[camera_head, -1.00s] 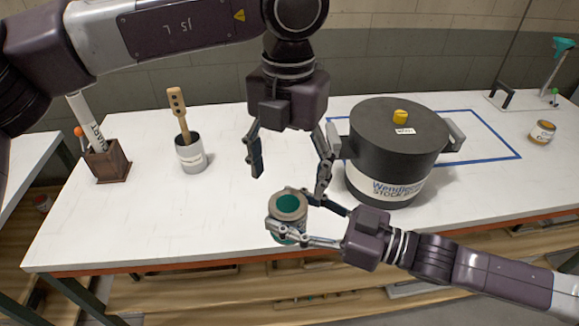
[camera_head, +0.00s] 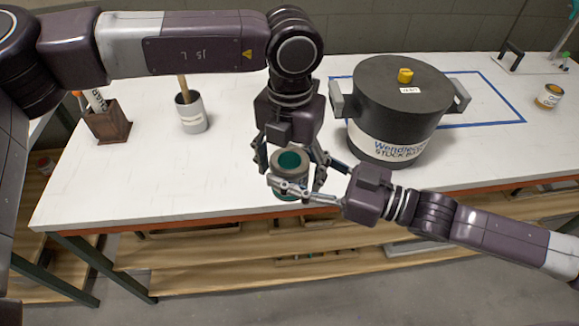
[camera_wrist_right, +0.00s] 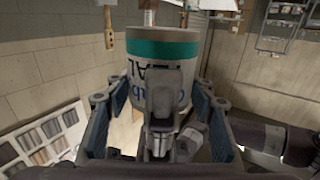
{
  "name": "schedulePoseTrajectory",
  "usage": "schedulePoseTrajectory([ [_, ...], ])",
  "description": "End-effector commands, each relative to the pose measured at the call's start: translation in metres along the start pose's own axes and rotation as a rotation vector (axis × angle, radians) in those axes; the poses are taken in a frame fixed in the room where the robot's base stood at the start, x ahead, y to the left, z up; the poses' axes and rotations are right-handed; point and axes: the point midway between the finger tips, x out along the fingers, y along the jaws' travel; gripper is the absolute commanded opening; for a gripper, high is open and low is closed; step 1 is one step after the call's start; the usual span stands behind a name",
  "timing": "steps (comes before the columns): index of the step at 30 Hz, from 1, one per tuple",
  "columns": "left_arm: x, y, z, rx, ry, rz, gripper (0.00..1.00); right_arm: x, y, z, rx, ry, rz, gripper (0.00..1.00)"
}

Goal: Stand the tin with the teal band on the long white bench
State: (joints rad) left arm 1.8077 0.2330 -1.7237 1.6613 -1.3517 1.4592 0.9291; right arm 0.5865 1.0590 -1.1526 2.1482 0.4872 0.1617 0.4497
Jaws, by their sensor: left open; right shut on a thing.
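The tin with the teal band (camera_head: 289,160) is held upright in the head view, at the front edge of the long white bench (camera_head: 240,180). My right gripper (camera_head: 292,190) is shut on the tin from the right. In the right wrist view the tin (camera_wrist_right: 162,48) fills the space between the fingers, with its teal band near the top. My left gripper (camera_head: 288,158) is open, pointing down, with its fingers on either side of the tin. I cannot tell whether they touch it, or whether the tin's base meets the bench.
A large black stock pot (camera_head: 400,105) stands just right of the grippers. A grey cup (camera_head: 191,113) with a wooden tool and a brown box (camera_head: 106,122) stand to the left. A small tin (camera_head: 549,96) is at far right. The bench's left front is clear.

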Motion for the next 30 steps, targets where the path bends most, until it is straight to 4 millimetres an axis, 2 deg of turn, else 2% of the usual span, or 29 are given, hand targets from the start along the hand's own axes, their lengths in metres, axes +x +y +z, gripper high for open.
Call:
schedulePoseTrajectory([
  [2,-0.0001,-0.0001,0.0,0.0,0.0,0.0,0.66,0.0001,-0.0001,-0.0007,-0.001,0.001,-0.001,0.22],
  [14,-0.0004,-0.0003,0.0,0.0,0.0,-0.001,0.23,0.0001,-0.0001,-0.0007,-0.001,0.002,-0.001,0.22],
  [15,-0.0007,-0.0003,0.0002,0.0,-0.001,-0.001,0.22,0.0001,-0.0001,-0.0008,-0.001,0.002,-0.001,0.54],
  [19,-0.0008,-0.0003,0.0002,0.0,-0.001,-0.001,0.22,0.0001,-0.0001,-0.0006,0.0,0.001,0.0,0.68],
  [30,-0.0007,-0.0002,0.0002,0.0,-0.001,-0.001,0.22,-0.0031,0.0003,0.0002,0.0,-0.001,0.001,0.7],
])
